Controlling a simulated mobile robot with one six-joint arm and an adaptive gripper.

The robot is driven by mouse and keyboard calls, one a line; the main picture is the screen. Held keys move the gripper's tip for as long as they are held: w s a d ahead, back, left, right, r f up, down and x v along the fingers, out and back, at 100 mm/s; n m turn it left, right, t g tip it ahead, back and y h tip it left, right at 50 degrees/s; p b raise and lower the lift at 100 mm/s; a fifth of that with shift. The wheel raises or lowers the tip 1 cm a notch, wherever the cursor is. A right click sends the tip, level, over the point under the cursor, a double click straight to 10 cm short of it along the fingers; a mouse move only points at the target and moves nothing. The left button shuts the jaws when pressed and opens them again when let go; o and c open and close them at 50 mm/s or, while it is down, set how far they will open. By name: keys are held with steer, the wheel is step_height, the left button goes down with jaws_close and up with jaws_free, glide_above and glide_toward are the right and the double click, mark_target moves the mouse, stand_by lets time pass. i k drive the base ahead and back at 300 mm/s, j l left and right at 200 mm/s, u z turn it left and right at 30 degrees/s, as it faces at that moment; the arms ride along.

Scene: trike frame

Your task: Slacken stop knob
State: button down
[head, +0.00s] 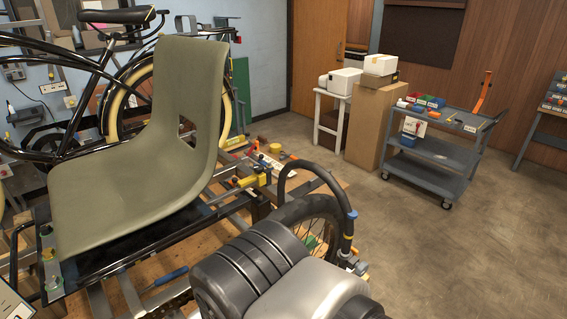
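The trike frame fills the left half of the head view, with an olive seat shell (165,130) on a black rail plate. A yellow clamp-like part (250,181) sits on the frame right of the seat. I cannot tell which of these is the stop knob, or how tight it is. My grey and black arm links cover the bottom centre. My gripper is not in view.
A spoked wheel (318,222) and a curved black handle tube (322,172) stand right of the seat. A blue-handled tool (166,278) lies below it. A grey cart (438,150) with coloured bins stands at right. The floor (460,255) at lower right is clear.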

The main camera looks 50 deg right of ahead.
mark_target(258, 168)
steer(key=k+l, duration=0.1)
steer(key=l, duration=0.3)
steer(key=l+u, duration=0.1)
steer(key=l, duration=0.35)
steer(key=k+l, duration=0.15)
steer(key=l, duration=0.25)
steer(key=k+l+u, duration=0.1)
steer(key=l, duration=0.35)
steer(key=k+l, duration=0.1)
steer(key=l, duration=0.3)
steer(key=k+l+u, duration=0.1)
steer(key=l, duration=0.3)
steer(key=k+l, duration=0.15)
steer(key=l, duration=0.25)
